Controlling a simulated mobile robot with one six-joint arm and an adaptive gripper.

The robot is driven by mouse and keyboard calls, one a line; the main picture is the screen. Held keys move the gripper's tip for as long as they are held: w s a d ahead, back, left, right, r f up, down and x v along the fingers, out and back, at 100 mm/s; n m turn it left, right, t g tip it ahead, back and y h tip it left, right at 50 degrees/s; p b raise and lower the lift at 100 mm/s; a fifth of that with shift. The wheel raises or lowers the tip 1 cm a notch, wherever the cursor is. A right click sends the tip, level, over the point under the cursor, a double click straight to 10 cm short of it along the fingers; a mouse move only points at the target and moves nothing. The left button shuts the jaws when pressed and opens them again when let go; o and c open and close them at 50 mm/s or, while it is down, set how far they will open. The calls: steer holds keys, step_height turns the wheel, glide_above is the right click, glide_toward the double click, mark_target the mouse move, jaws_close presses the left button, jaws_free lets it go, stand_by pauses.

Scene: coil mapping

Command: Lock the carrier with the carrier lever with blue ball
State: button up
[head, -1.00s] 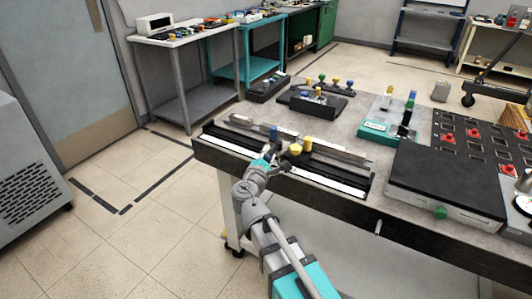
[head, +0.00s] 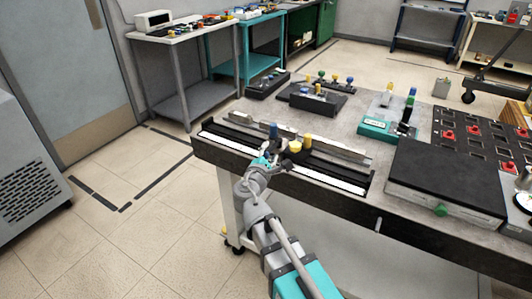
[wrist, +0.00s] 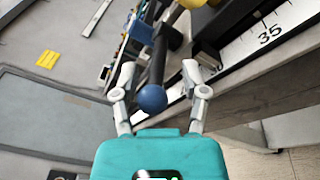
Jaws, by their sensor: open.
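The carrier lever with the blue ball (head: 274,130) stands on the carrier on the long rail at the table's near left edge. In the wrist view its blue ball (wrist: 152,98) sits on a dark shaft that points toward my gripper. My gripper (head: 275,158) is open just in front of the lever. In the wrist view the two fingers of my gripper (wrist: 160,75) are on either side of the ball and shaft, with gaps visible. A yellow knob (head: 295,146) and a second yellow knob (head: 307,141) are right of the blue ball. The carrier body is mostly hidden.
A white ruler strip (head: 325,178) runs along the rail. A large black-topped box (head: 445,180) stands to the right. A teal-based device (head: 385,128) and dark blocks with coloured knobs (head: 318,100) are farther back. The floor left of the table is clear.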

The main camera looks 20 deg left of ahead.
steer(key=s, duration=0.7)
steer(key=shift+s+d, duration=0.3)
steer(key=shift+d, duration=0.05)
stand_by(0.4)
